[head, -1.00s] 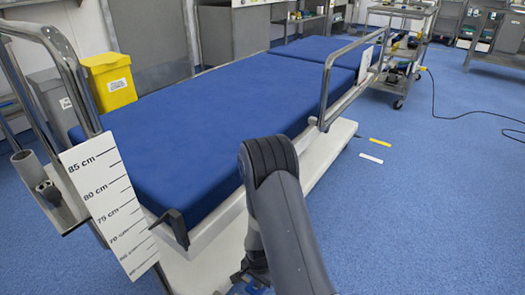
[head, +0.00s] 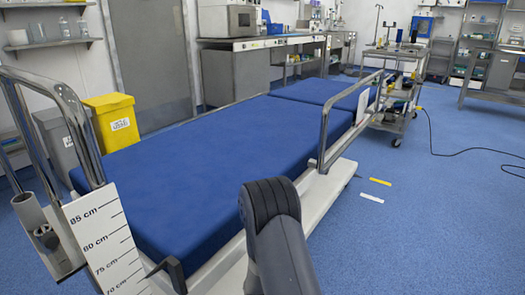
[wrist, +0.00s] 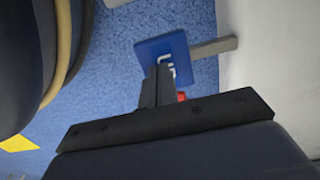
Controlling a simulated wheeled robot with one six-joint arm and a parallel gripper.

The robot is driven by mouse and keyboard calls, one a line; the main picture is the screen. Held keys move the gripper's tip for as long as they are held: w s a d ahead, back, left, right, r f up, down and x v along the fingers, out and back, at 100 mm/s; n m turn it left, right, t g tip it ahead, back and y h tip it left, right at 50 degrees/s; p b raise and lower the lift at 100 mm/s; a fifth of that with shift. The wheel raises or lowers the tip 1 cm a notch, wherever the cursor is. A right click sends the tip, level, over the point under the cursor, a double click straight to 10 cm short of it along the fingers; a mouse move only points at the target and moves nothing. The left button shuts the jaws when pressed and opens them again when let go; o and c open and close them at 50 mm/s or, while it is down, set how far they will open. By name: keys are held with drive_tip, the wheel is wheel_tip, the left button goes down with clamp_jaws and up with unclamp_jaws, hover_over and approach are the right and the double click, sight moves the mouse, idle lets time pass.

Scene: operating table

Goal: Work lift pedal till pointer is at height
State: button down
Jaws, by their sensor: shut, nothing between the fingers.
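In the wrist view my gripper (wrist: 158,84) is shut and empty, its fingertips at the near edge of the blue lift pedal (wrist: 162,55). The pedal has white lettering, partly hidden by the fingers; I cannot tell whether they touch or press it. A grey bar (wrist: 214,47) runs from the pedal to the pale base at right. In the head view a black pointer (head: 172,272) sits at the table's near corner, beside the white height scale (head: 104,240). Its tip looks close to the 70 cm mark, but the slanted view makes this uncertain. My gripper is below the head view.
The operating table (head: 190,165) has a blue mattress and a side rail (head: 323,140). A yellow bin (head: 112,121) stands behind at left, a loaded trolley (head: 395,95) at back right. The blue floor (head: 430,225) at right is open, with a cable (head: 465,152) farther back.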

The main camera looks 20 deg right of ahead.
drive_tip(key=shift+f, duration=1.1)
drive_tip(key=shift+r+p, duration=1.05)
drive_tip(key=shift+r, duration=1)
wheel_tip(320, 180, up, 7)
drive_tip(key=p, duration=0.5)
drive_tip(key=shift+f, duration=0.25)
